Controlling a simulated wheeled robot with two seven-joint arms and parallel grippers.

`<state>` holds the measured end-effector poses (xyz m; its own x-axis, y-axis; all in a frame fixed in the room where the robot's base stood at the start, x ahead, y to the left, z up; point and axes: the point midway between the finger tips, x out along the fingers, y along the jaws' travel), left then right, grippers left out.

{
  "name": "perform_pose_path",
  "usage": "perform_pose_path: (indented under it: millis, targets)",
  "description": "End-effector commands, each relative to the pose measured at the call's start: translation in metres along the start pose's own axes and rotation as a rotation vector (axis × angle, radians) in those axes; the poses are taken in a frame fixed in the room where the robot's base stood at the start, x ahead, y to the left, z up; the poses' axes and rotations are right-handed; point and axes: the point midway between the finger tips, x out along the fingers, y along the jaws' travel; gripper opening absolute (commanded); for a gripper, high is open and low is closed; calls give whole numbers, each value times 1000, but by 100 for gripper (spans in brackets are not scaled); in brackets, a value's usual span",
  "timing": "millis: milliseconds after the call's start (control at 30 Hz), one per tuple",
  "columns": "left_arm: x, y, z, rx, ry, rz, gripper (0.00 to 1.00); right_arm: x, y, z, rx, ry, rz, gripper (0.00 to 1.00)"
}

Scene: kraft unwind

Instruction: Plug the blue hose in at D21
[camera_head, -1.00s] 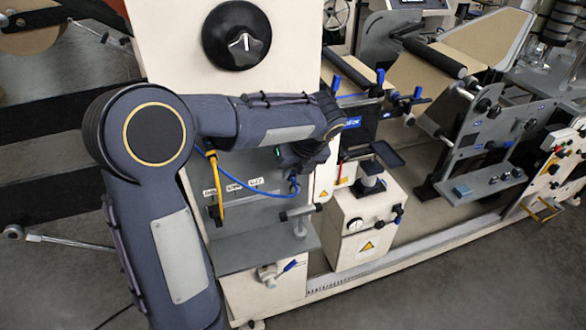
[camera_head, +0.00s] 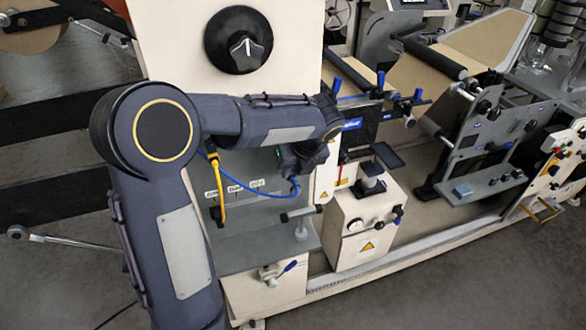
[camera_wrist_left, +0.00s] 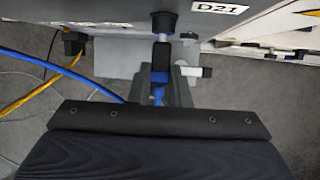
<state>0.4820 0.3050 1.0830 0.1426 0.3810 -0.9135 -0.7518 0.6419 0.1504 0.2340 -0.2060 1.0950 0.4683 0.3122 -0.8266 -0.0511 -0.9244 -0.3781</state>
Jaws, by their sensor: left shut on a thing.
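My left gripper (camera_wrist_left: 160,88) is shut on the blue hose's plug in the left wrist view. The plug's metal tip points up at a dark round socket (camera_wrist_left: 163,22) and meets or nearly meets it; I cannot tell how far it is in. The D21 label (camera_wrist_left: 219,8) is just right of that socket. The blue hose (camera_wrist_left: 95,84) runs off to the left. In the head view the left gripper (camera_head: 292,168) is at the panel's right side, partly hidden by my arm, with a blue hose loop (camera_head: 294,187) below it. My right gripper is not in view.
A yellow hose (camera_head: 217,185) hangs from the panel left of the blue one, and also shows in the left wrist view (camera_wrist_left: 40,92). Small labels (camera_head: 235,189) line the panel. A grey shelf (camera_head: 245,255) juts out below. A white box (camera_head: 362,225) stands to the right.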

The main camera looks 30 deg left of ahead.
Motion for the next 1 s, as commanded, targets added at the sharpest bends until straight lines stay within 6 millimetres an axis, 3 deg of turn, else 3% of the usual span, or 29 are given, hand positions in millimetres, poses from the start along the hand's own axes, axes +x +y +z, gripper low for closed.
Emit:
perform_pose_path:
  millis: [700,733,900,1000]
  targets:
    - [0,0,4,0,0,-1,0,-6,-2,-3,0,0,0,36]
    - [1,0,4,0,-1,-1,20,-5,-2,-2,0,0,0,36]
    - [1,0,3,0,-1,-1,42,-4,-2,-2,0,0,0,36]
    - [1,0,3,0,-1,-1,43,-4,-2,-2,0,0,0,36]
